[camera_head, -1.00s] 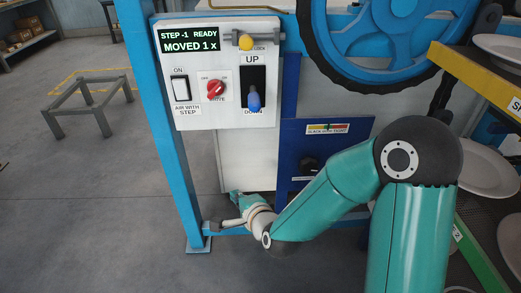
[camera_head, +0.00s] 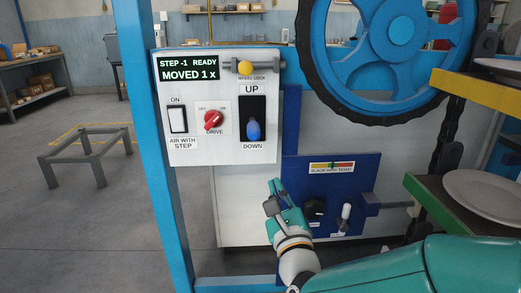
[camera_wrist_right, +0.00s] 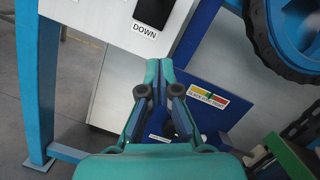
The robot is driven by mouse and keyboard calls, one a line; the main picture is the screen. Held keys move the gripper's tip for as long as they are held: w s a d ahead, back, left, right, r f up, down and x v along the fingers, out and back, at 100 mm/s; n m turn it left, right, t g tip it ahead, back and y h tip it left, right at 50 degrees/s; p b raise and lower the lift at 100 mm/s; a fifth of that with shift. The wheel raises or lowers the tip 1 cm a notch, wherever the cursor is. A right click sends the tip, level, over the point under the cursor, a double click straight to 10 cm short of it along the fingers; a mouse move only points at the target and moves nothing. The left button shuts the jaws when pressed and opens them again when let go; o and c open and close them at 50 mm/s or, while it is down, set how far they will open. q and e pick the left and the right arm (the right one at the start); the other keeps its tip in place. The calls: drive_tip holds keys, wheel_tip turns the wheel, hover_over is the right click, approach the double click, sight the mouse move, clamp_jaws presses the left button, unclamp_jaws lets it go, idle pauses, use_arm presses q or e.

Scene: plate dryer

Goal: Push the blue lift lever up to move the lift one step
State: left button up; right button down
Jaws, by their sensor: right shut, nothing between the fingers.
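The blue lift lever (camera_head: 253,131) sits in the lower part of its dark slot, near the word DOWN, on the white control panel (camera_head: 205,149). The panel display (camera_head: 189,70) reads "STEP -1 READY, MOVED 1 x". My right gripper (camera_head: 272,191) is shut and empty, below the panel and a little right of the lever, apart from it. In the right wrist view my gripper (camera_wrist_right: 158,66) points up toward the panel's lower edge; the lever's slot (camera_wrist_right: 153,12) is cut off at the top. My left gripper is not in view.
A red drive knob (camera_head: 212,120), a white air switch (camera_head: 178,119) and a yellow wheel lock knob (camera_head: 245,67) share the panel. A blue plate with a slack/tight gauge (camera_head: 331,167) stands behind my gripper. A blue wheel (camera_head: 392,40) is upper right, plates (camera_head: 482,190) at right.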

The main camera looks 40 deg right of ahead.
sight(253, 127)
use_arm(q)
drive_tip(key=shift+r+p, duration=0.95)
use_arm(e)
drive_tip(key=w+d+r, duration=0.2)
drive_tip(key=w+r, duration=0.3)
drive_tip(key=w, duration=0.4)
drive_tip(key=shift+w+d+r, duration=0.2)
drive_tip(key=shift+w, duration=0.05)
